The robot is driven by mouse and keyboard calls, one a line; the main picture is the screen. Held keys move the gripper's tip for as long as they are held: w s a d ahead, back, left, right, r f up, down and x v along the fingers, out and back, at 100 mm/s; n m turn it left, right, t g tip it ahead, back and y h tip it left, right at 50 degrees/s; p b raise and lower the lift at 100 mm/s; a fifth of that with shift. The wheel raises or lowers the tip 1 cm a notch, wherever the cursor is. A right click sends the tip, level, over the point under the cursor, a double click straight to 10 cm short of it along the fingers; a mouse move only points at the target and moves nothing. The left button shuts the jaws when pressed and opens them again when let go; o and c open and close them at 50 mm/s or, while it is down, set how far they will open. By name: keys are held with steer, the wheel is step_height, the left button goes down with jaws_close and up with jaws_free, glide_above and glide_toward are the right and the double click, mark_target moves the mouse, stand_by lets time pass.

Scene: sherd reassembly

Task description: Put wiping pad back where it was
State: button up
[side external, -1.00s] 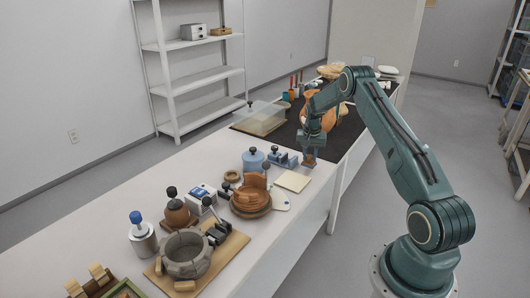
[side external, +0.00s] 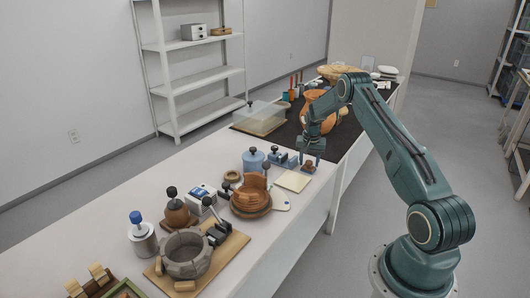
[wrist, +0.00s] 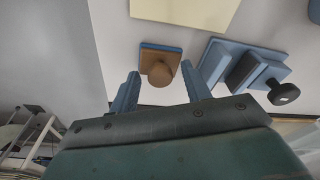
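The wiping pad (side external: 309,168), a small brown block with a round knob and a blue layer at its edge, rests on the white table near its front edge. In the wrist view the pad (wrist: 160,63) lies ahead of and between my two blue fingers. My gripper (side external: 311,160) is just over the pad, fingers pointing down and spread. In the wrist view my gripper (wrist: 162,88) is open, with a gap between each finger and the knob.
A blue stepped block with a black knob (wrist: 240,68) stands close by my right finger in the wrist view. A pale yellow square sheet (side external: 293,181) lies just in front of the pad. A blue jar (side external: 253,160) and a jointed brown pot (side external: 251,196) stand to the left.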

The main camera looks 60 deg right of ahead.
mark_target(308, 170)
step_height(308, 170, up, 12)
steer(key=a, duration=0.1)
steer(key=shift+s+a, duration=0.35)
stand_by(0.5)
steer(key=shift+r, duration=0.1)
stand_by(0.3)
steer(key=s+a+r+n+t, duration=0.1)
steer(key=s+a+r+n, duration=0.15)
steer(key=a+r, duration=0.9)
steer(key=s+a+r+n+t, duration=0.1)
steer(key=a+r+n, duration=0.3)
steer(key=a+r, duration=0.75)
steer(key=s+a+r+n+t, duration=0.1)
steer(key=s+a+r+n, duration=0.2)
steer(key=s+a, duration=0.8)
steer(key=s+a+f+n+t+y, duration=0.1)
steer(key=s+a+f+n, duration=0.2)
steer(key=s+a, duration=0.5)
steer(key=s+n, duration=0.1)
steer(key=s, duration=0.2)
steer(key=shift+s+t+y, duration=0.2)
steer(key=shift+t+y, duration=0.1)
steer(key=shift+t, duration=0.1)
